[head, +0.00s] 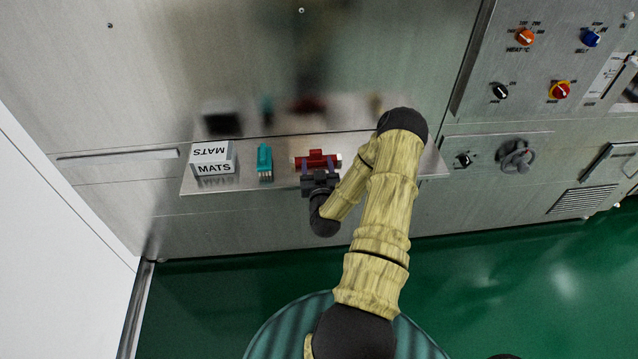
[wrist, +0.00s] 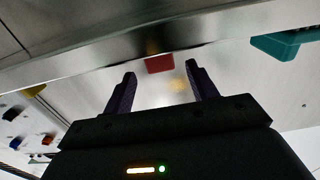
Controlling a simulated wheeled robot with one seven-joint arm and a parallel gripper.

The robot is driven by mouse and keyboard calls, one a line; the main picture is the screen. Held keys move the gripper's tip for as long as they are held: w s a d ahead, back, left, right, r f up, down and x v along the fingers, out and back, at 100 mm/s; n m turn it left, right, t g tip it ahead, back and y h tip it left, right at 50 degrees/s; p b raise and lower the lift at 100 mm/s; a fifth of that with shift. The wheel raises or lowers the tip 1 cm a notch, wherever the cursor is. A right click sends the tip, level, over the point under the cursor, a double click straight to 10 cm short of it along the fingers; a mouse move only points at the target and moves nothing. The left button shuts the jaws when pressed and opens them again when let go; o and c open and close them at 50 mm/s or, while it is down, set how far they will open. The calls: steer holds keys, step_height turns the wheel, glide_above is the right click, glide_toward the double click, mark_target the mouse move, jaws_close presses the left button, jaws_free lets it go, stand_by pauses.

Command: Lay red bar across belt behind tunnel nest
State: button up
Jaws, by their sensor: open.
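In the wrist view my gripper (wrist: 160,80) is open, and a red block (wrist: 159,64), seemingly part of the bar, shows just beyond the gap between the dark purple fingertips. I cannot tell whether the fingers touch it. The gripper partly covers the bar in the head view. I cannot make out a belt or tunnel nest in either view.
On the shelf (head: 209,189), left of the bar, stand a teal brush-like item (head: 264,160) and a white MATS box (head: 213,168). A steel machine wall rises behind. Knobs and a grey handwheel (head: 517,156) are at right. Green floor lies in front.

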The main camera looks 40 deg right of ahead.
steer(key=b+v, duration=0.1)
steer(key=v, duration=0.6)
steer(key=shift+b, duration=0.3)
